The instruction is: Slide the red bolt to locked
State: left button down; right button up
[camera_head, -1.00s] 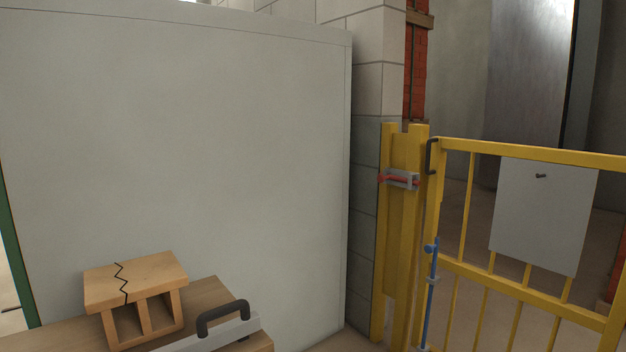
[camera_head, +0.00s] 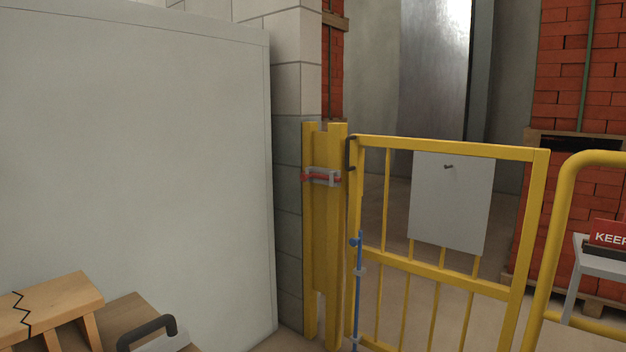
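The red bolt (camera_head: 307,177) lies horizontally in a grey metal housing (camera_head: 324,177) on the yellow gate post (camera_head: 321,230). Red shows at both sides of the housing. The yellow gate (camera_head: 432,270) stands right of the post, with a black handle (camera_head: 351,153) on its near upright. A narrow gap seems to lie between post and gate; I cannot tell whether the bolt reaches across it. A blue vertical rod (camera_head: 357,290) is on the gate's lower left. Neither of my grippers is in view.
A large pale panel (camera_head: 140,150) fills the left. At bottom left are a cracked wooden block (camera_head: 60,300) and a black handle (camera_head: 147,328) on a brown surface. A yellow rail (camera_head: 552,230), red sign (camera_head: 609,234) and brick stacks (camera_head: 578,80) stand right.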

aim_at(303, 177)
jog(key=i+l, duration=0.2)
jog(key=i, duration=0.35)
jog(key=i+l, duration=0.15)
jog(key=i, duration=0.45)
